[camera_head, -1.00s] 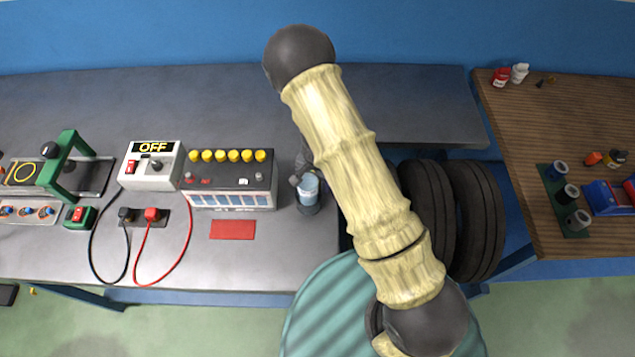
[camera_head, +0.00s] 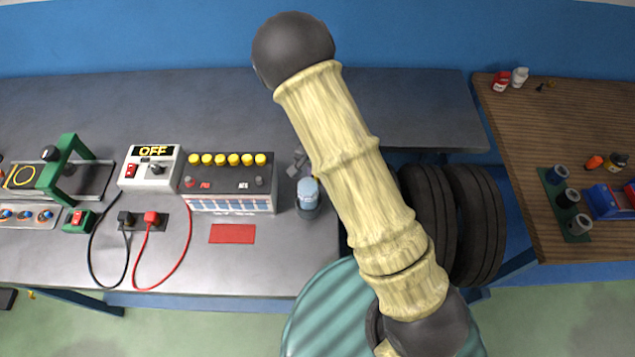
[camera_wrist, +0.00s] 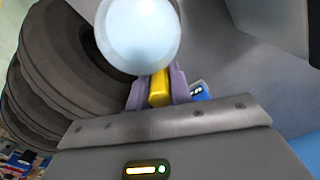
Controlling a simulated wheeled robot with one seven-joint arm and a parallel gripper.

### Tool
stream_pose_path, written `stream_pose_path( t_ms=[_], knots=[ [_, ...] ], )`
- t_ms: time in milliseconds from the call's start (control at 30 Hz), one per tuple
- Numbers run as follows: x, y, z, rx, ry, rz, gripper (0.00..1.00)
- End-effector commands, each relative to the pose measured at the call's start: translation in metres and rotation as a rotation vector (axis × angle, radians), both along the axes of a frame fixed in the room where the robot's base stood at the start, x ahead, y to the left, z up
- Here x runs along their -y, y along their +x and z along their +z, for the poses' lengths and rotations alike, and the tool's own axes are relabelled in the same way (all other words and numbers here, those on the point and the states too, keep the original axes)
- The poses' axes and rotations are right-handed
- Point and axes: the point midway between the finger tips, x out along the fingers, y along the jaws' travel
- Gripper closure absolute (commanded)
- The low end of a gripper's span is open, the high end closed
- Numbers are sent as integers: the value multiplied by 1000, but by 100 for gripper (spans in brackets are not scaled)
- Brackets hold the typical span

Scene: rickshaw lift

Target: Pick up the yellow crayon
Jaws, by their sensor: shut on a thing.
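In the wrist view my gripper (camera_wrist: 160,76) has two purple-grey fingers shut on the yellow crayon (camera_wrist: 159,92). A yellow length of it shows between the fingers. Its upper end is hidden behind a pale round thing (camera_wrist: 138,34) close to the camera.
A pale-topped jar (camera_head: 308,194) stands near the right end of the grey bench (camera_head: 130,90), beside a box with yellow knobs (camera_head: 228,190). Dark tyres (camera_head: 455,220) stand between it and a wooden table (camera_head: 550,120). A red card (camera_head: 232,234) lies in front.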

Motion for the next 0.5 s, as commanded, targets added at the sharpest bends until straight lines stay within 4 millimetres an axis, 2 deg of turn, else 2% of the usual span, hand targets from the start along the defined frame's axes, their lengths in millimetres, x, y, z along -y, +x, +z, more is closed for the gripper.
stream_pose_path(
  t_ms=[100,300,500],
  knots=[
    [-2,1,35,6,2,4,100],
    [-1,1,86,5,3,4,100],
    [0,0,116,1,0,1,100]
  ],
)
